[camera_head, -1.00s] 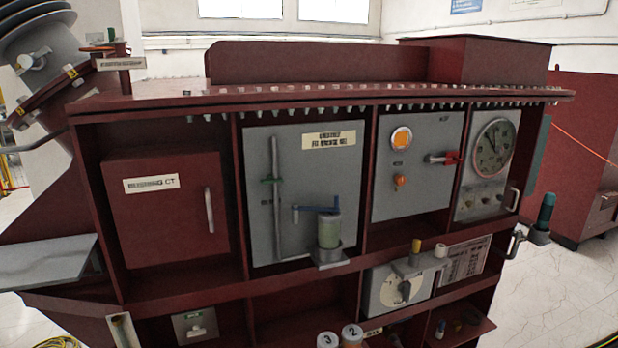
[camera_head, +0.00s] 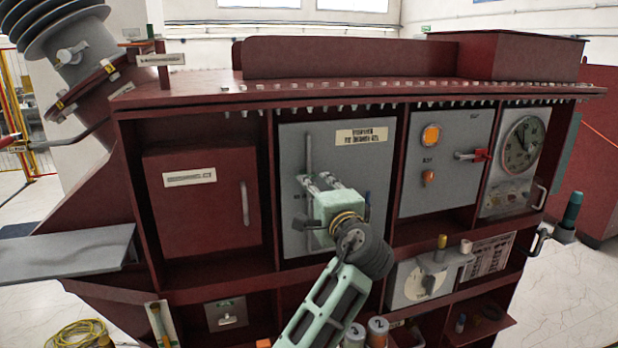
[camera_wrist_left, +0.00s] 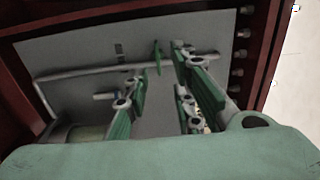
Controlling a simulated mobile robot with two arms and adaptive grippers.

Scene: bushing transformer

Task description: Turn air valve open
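A green valve handle (camera_wrist_left: 157,57) sits on a thin grey pipe (camera_wrist_left: 90,72) along the grey panel in the left wrist view. In the head view the pipe (camera_head: 309,150) stands upright on the panel, and my gripper covers the handle. My left gripper (camera_head: 313,181) is in front of the panel at the pipe. In the left wrist view its two green-padded fingers (camera_wrist_left: 160,66) are apart, with the handle showing in the gap near the tips. I cannot tell whether they touch it. My right gripper is not in view.
The grey panel (camera_head: 365,160) sits inside a dark red cabinet frame. A cylinder (camera_wrist_left: 85,132) stands close beside the pipe. To the right are a panel with a red-handled switch (camera_head: 480,155) and a round gauge (camera_head: 523,144). A red door (camera_head: 203,205) is left.

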